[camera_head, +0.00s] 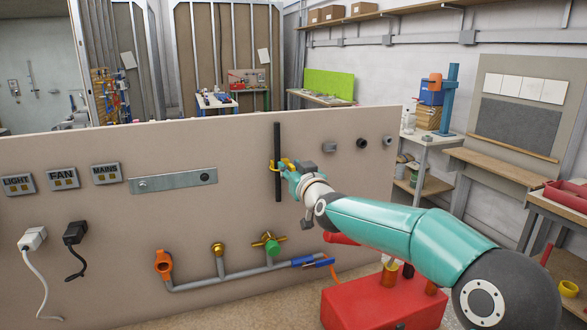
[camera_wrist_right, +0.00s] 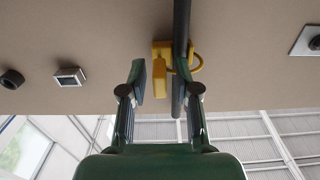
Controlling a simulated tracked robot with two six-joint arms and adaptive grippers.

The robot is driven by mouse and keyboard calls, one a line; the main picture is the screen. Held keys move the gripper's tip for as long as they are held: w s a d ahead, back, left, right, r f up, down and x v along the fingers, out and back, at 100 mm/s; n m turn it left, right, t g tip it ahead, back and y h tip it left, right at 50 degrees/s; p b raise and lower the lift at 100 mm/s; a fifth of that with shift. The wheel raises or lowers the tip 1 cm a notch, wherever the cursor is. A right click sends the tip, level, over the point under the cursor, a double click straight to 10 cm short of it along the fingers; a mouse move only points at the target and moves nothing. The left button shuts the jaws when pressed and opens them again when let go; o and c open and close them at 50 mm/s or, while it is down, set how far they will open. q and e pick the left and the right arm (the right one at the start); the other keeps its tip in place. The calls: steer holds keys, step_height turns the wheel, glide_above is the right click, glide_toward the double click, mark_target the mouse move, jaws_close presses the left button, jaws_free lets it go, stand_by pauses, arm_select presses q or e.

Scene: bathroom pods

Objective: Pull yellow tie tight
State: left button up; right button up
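The yellow tie (camera_head: 274,165) loops around an upright black rod or cable (camera_head: 277,140) on the beige panel. In the right wrist view the tie's blocky yellow part (camera_wrist_right: 161,54) points toward me, and its thin loop (camera_wrist_right: 198,60) stands out beside the black rod (camera_wrist_right: 181,22). My right gripper (camera_head: 285,171) is at the tie. In the wrist view its two fingers (camera_wrist_right: 163,80) are apart, with the yellow part between their tips and gaps beside it. One finger is close to the rod; I cannot tell whether they touch. My left gripper is not in view.
The panel (camera_head: 235,145) carries labelled switches (camera_head: 63,178), a metal strip (camera_head: 173,181), plugs (camera_head: 75,233) and pipework with valves (camera_head: 219,265). Small square and round fittings (camera_head: 330,147) sit right of the rod. A red box (camera_head: 370,305) stands below my right arm.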

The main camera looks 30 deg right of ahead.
jaws_close()
steer(key=b+v, duration=0.1)
steer(key=v, duration=0.3)
steer(key=shift+s+a+f+b, duration=0.1)
steer(key=shift+b, duration=0.2)
steer(key=shift+o, duration=1.5)
jaws_free()
steer(key=shift+s, duration=0.15)
